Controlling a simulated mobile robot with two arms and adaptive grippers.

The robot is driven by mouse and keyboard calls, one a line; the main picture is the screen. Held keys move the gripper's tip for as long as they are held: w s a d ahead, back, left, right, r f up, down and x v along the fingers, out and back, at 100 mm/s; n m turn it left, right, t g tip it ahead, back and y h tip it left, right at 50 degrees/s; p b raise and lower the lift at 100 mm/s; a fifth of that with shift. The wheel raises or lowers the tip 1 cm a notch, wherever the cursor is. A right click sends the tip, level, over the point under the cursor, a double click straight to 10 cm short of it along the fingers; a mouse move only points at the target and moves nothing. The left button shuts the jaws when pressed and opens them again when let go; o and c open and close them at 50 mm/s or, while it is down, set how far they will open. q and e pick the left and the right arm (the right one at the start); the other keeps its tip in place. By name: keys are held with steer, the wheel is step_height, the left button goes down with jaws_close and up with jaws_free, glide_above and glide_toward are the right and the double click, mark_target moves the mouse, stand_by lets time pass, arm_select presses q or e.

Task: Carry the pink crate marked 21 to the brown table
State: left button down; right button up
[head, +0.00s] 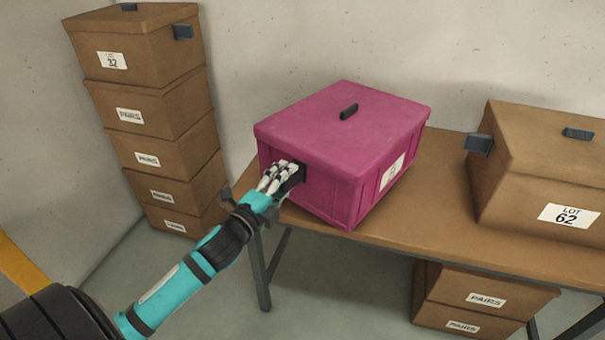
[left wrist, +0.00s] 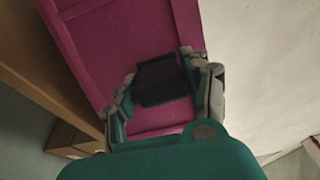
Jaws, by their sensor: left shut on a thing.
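The pink crate (head: 310,196) is closed by a pink lid with a dark handle on top, and it sits on the left end of the brown table (head: 437,172). Its white label faces right and is too slanted to read clearly. My left gripper (head: 283,177) is shut on the dark side handle at the crate's left end. In the left wrist view the fingers of the left gripper (left wrist: 165,85) close around that handle, against the pink crate (left wrist: 100,50). My right gripper is not in view.
A brown box marked LOT 62 (head: 541,150) stands on the table to the right, with a gap of bare tabletop between. A tall stack of brown boxes (head: 163,115) stands on the floor at the left. Boxes marked PAIRS (head: 480,285) sit under the table. A wall is close behind.

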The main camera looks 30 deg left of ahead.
arm_select(q)
steer(key=w, duration=0.7)
steer(key=shift+w+a, duration=0.3)
steer(key=shift+w, duration=0.05)
steer(key=shift+f, duration=1.8)
steer(key=c, duration=1)
jaws_free()
steer(key=shift+s+f, duration=0.1)
steer(key=shift+f, duration=0.25)
steer(key=shift+c, duration=0.2)
steer(key=o, duration=0.4)
steer(key=shift+r, duration=0.1)
